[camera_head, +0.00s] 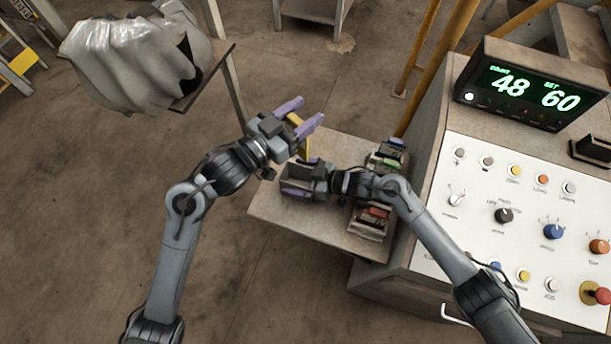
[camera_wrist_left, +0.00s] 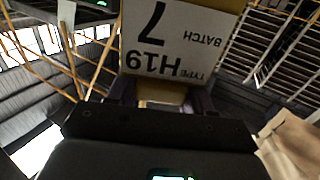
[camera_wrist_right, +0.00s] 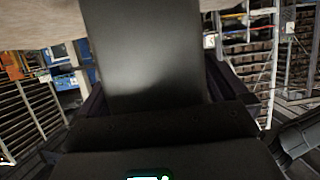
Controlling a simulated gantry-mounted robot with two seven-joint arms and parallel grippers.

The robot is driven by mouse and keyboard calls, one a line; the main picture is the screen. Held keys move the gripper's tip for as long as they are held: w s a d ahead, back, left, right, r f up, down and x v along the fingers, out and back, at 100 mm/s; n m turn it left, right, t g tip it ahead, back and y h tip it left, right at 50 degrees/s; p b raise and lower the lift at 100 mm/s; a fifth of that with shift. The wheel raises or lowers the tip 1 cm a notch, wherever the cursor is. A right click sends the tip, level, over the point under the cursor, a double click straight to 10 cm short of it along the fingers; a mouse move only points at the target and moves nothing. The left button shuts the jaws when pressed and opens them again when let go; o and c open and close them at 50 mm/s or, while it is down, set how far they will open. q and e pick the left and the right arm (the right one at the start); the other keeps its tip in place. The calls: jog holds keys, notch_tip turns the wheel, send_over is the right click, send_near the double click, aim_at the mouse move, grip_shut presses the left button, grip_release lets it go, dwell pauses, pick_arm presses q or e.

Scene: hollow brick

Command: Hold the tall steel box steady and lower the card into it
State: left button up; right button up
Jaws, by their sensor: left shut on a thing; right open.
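The card (camera_wrist_left: 180,38) is pale with printed text "TYPE H19" and "BATCH 7", upside down in the left wrist view. In the head view only a yellow strip of the card (camera_head: 304,147) shows. My left gripper (camera_head: 302,114) is shut on the card and holds it above the table, close to the box. The tall steel box (camera_wrist_right: 145,55) is a dark grey, smooth panel in the right wrist view. In the head view the box (camera_head: 298,170) is small and mostly hidden by my right gripper (camera_head: 299,177). That gripper is open, with its fingers to either side of the box.
The small table (camera_head: 270,212) has free room at its left and front. Stacks of coloured items (camera_head: 370,222) lie at its right side, partly behind my right arm. A control console (camera_head: 520,210) with a display (camera_head: 535,85) stands right. A grey covered bundle (camera_head: 125,65) is upper left.

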jog(key=c, duration=1.3)
pick_arm(q)
notch_tip(320, 180, down, 10)
jog(key=n+t+y, duration=0.3)
jog(key=shift+a+f, duration=0.15)
jog(key=shift+a, duration=0.05)
